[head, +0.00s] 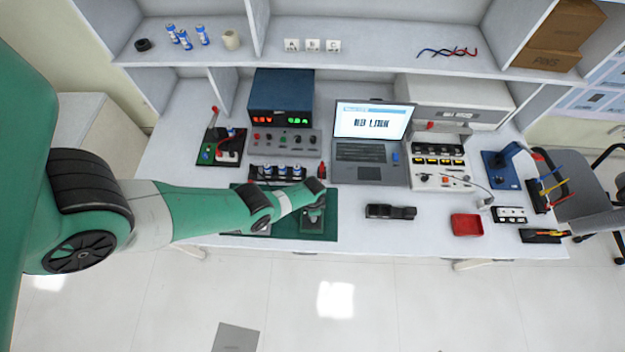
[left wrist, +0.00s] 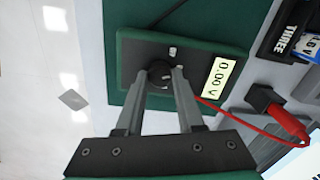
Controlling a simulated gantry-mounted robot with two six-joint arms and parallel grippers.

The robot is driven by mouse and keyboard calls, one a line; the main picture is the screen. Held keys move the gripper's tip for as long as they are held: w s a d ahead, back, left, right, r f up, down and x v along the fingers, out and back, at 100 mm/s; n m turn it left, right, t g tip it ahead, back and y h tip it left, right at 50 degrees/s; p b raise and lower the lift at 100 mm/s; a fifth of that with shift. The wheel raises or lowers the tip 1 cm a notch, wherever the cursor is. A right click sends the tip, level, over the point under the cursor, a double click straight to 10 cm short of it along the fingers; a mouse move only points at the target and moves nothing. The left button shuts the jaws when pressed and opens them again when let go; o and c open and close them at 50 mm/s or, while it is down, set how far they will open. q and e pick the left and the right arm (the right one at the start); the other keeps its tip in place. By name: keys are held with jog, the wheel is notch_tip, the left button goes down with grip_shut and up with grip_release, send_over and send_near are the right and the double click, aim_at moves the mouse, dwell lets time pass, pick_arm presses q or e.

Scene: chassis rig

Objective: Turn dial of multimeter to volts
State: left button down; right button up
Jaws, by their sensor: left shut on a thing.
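The multimeter (left wrist: 200,62) lies face up, with a dark face, green edges and a lit display (left wrist: 220,78) that reads 0.00 V. Its round black dial (left wrist: 160,73) sits near the middle of the face. My left gripper (left wrist: 161,80) has its two fingers on either side of the dial, shut on it, and they hide part of it. In the head view my left gripper (head: 314,206) is over the green mat (head: 288,232) at the table's front, where my arm hides much of the meter. My right gripper is not in view.
A red lead with a red-and-black plug (left wrist: 285,120) lies close to the meter. The battery holder (head: 277,173) and laptop (head: 371,150) stand behind the mat. A black device (head: 390,212) and a red tray (head: 466,225) lie to the right, with bare table between them.

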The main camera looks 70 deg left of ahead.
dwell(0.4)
pick_arm(q)
jog(key=c, duration=0.5)
grip_release()
notch_tip(320, 180, up, 12)
jog(key=p, duration=1.1)
jog(key=shift+d+f+p, duration=0.15)
jog(key=shift+f+p, duration=0.1)
jog(key=shift+p, duration=0.05)
